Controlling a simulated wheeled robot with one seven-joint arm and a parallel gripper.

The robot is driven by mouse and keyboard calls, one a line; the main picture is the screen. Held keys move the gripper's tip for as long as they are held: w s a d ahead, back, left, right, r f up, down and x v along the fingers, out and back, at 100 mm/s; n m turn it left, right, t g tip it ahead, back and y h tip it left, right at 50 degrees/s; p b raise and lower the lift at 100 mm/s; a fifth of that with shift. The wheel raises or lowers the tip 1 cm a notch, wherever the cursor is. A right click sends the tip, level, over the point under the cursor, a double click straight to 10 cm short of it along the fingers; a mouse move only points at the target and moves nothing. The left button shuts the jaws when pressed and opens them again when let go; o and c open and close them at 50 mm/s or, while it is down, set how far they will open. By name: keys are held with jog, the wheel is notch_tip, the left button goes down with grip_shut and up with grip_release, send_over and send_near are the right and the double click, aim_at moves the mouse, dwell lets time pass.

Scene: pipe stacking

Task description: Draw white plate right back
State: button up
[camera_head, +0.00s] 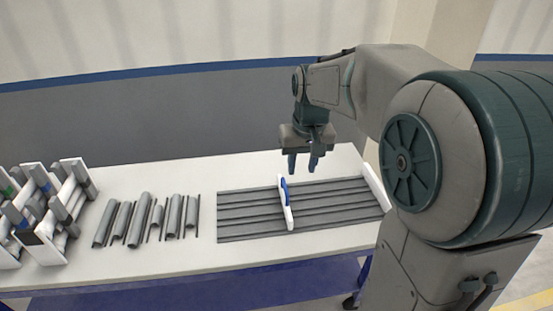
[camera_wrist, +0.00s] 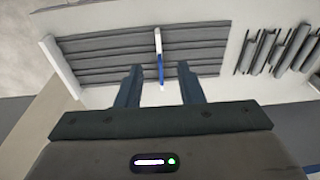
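The white plate (camera_head: 286,204) stands upright across the middle of a grey grooved rack on the table, with a blue strip on its face. It also shows in the wrist view (camera_wrist: 158,45), its blue part between the lines of my fingers. My gripper (camera_head: 302,165) is open and empty, above and a little behind the plate, fingers pointing down. In the wrist view my gripper (camera_wrist: 160,75) has its two fingers apart with nothing between them. A second white plate (camera_head: 375,186) stands at the right end of the rack.
The grey grooved rack (camera_head: 335,204) lies on the white table (camera_head: 160,253). Several grey pipes (camera_head: 140,220) lie left of it. White holders with pipes (camera_head: 48,215) stand at the far left. A wall is behind the table.

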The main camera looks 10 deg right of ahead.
jog(key=w+d+f+g, duration=0.1)
jog(key=w+f, duration=0.2)
jog(key=w, duration=0.7)
jog(key=y, duration=0.2)
send_near(285, 185)
jog(key=shift+g, duration=0.3)
jog(key=x, duration=0.8)
jog(key=shift+w+p, duration=0.25)
jog(key=shift+p, duration=0.1)
grip_shut()
